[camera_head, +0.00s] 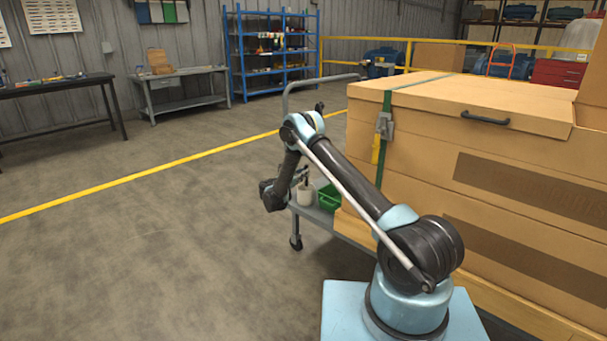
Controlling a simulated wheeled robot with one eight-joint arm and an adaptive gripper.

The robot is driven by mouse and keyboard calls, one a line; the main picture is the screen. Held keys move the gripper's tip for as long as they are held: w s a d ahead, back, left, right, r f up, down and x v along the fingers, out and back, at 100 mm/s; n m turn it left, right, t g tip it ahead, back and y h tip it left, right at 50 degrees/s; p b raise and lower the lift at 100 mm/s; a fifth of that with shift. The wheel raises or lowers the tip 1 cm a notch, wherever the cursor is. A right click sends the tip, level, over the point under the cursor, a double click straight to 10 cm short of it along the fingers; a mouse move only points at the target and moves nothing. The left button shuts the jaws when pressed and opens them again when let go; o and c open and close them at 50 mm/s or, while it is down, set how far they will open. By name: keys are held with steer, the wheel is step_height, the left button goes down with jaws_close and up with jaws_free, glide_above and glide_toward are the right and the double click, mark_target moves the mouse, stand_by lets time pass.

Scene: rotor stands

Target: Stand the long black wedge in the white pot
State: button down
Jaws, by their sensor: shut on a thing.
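A green bin (329,198) stands on the cart (318,215) just right of the pot. A large cardboard crate (420,180) fills the right side, close to my arm. The floor at left is clear, crossed by a yellow line.

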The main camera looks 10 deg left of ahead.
steer(key=shift+f, duration=2.1)
steer(key=shift+d, duration=0.1)
steer(key=c, duration=1.4)
jaws_free()
steer(key=shift+c, duration=0.2)
steer(key=v, duration=1.2)
steer(key=shift+f, duration=0.1)
